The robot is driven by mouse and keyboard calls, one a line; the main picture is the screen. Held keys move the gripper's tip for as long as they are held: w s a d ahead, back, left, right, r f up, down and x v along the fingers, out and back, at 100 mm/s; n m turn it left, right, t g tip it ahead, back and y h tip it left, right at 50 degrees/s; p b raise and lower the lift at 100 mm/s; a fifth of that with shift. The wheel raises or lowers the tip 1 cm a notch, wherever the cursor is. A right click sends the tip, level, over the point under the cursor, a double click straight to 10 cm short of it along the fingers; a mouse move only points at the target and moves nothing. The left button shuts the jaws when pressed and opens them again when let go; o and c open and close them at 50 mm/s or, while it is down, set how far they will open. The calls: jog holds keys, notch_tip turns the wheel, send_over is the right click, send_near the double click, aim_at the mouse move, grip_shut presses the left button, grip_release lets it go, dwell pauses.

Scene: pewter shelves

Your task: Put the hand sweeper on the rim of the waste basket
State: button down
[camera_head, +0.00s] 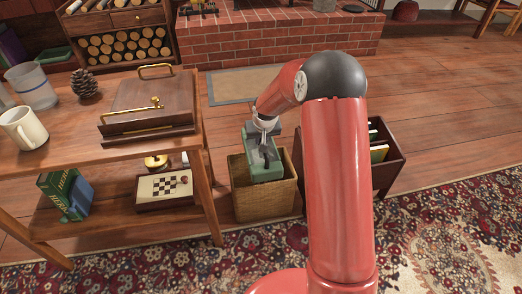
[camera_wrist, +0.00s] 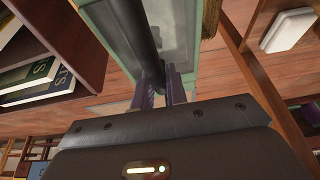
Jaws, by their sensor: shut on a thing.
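The hand sweeper (camera_head: 266,170) is a green, box-like thing with a dark handle, which shows in the wrist view (camera_wrist: 135,35) running between my fingers. My gripper (camera_head: 263,130) is shut on it; the fingers also show in the wrist view (camera_wrist: 165,88). The waste basket (camera_head: 262,203) is a tan woven box on the floor beside the wooden table. The sweeper hangs over the basket's opening, and its lower end overlaps the rim in the head view. I cannot tell whether they touch. My arm hides part of the area to the right.
The wooden table (camera_head: 75,140) stands close on the left, with a wooden box (camera_head: 150,105), a mug (camera_head: 23,128) and a pinecone (camera_head: 84,84) on top. A dark crate with books (camera_head: 388,170) stands right of the basket. Patterned rug (camera_head: 450,230) lies in front.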

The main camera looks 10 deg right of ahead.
jog(key=shift+f, duration=2.55)
jog(key=shift+f+b, duration=0.1)
jog(key=shift+b, duration=0.3)
jog(key=c, duration=1.4)
grip_release()
